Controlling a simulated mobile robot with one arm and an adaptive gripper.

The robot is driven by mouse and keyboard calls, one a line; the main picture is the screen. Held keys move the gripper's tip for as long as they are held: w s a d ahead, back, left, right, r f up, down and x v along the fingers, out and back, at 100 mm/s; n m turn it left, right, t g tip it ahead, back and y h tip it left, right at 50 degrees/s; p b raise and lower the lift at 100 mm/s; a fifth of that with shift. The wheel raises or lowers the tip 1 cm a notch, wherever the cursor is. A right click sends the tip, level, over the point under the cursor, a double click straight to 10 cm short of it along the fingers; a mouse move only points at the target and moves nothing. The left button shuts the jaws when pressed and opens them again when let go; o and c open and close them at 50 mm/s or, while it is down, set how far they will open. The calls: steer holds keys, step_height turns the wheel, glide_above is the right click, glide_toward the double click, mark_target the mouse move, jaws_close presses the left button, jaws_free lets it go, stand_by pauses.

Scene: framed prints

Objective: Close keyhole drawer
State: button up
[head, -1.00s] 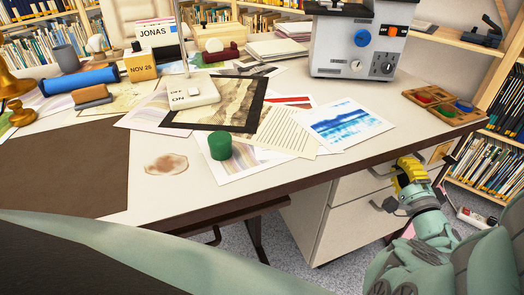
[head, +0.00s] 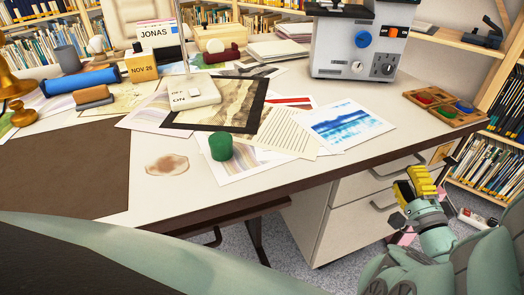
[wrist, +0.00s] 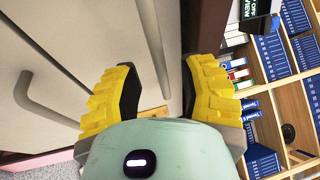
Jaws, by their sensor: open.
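The white drawer cabinet (head: 325,218) stands under the right end of the desk. Its upper drawer (head: 375,185) has a grey bar handle (head: 397,168), which also shows in the wrist view (wrist: 153,45). A tan plate (head: 441,152) is near the right end of the upper front; it shows between my fingers in the wrist view (wrist: 153,111). I cannot make out a keyhole, nor how far the drawer stands out. A lower handle (wrist: 38,100) is at the left. My gripper (head: 418,183), with yellow fingers, is open and empty in front of the upper drawer (wrist: 160,82).
The dark desk edge (wrist: 205,25) overhangs close to my right finger in the wrist view. A bookshelf (head: 490,165) stands at the right, with a power strip (head: 475,219) on the floor near it. Papers, a green cylinder (head: 220,146) and a grey machine (head: 358,45) are on the desk.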

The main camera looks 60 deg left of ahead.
steer(key=shift+v, duration=2.5)
steer(key=shift+w+f, duration=0.1)
